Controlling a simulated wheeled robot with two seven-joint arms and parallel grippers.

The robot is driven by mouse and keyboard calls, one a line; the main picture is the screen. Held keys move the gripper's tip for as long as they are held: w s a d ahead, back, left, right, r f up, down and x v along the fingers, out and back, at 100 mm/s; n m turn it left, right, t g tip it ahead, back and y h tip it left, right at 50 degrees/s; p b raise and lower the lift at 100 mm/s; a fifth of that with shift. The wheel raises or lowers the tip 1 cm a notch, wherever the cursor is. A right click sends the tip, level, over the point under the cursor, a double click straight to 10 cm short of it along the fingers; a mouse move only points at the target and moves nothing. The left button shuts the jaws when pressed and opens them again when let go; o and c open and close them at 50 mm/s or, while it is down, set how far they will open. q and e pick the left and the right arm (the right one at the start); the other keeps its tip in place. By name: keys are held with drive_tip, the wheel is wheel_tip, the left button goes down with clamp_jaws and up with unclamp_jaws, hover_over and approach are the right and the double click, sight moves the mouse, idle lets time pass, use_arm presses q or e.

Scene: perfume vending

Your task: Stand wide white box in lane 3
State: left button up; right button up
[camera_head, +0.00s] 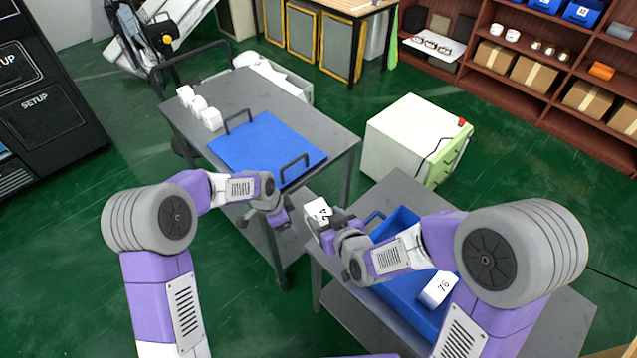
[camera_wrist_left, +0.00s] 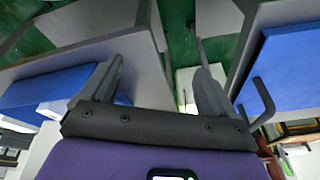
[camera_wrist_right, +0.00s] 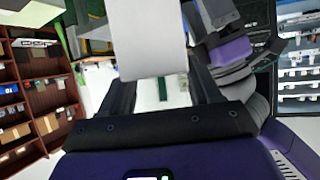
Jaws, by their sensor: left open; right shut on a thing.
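My right gripper (camera_head: 330,222) is shut on a white box (camera_head: 318,210) with dark digits on one face. The box is held up above the gap between the two grey carts. In the right wrist view the box (camera_wrist_right: 152,40) sticks out past the fingers as a plain white face. My left gripper (camera_head: 277,206) is open and empty, just left of the held box. Its spread fingers (camera_wrist_left: 155,75) show in the left wrist view. Another white box (camera_head: 437,288), marked 76, lies in the blue bin (camera_head: 408,307) on the near cart. I cannot make out numbered lanes.
The far grey cart (camera_head: 230,92) carries a blue board (camera_head: 265,152) with two dark handles and several small white boxes (camera_head: 200,108) at its left edge. A white cabinet (camera_head: 412,135) stands behind the near cart (camera_head: 390,190). Shelves line the back right. Green floor is open between.

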sight(319, 213)
use_arm(q)
drive_tip(key=d+r+m+y, duration=0.1)
drive_tip(key=d+r+m, duration=0.2)
drive_tip(key=r+m, duration=0.2)
drive_tip(key=s+d+r+m+g+y, duration=0.1)
drive_tip(key=d+r+m, duration=0.2)
drive_tip(key=r+m, duration=0.2)
drive_tip(key=d+r+m, duration=0.3)
drive_tip(key=r+m, duration=0.3)
drive_tip(key=r, duration=0.2)
drive_tip(key=shift+s+g+y, duration=0.3)
drive_tip(key=shift+s+y, duration=0.1)
wheel_tip(319, 213, down, 12)
drive_tip(key=shift+r, duration=0.1)
drive_tip(key=shift+d, duration=0.1)
drive_tip(key=c, duration=0.9)
drive_tip(key=shift+c, duration=1)
use_arm(e)
drive_tip(key=o, duration=0.7)
drive_tip(key=shift+a, duration=0.1)
drive_tip(key=o, duration=0.5)
drive_tip(key=shift+c, duration=0.2)
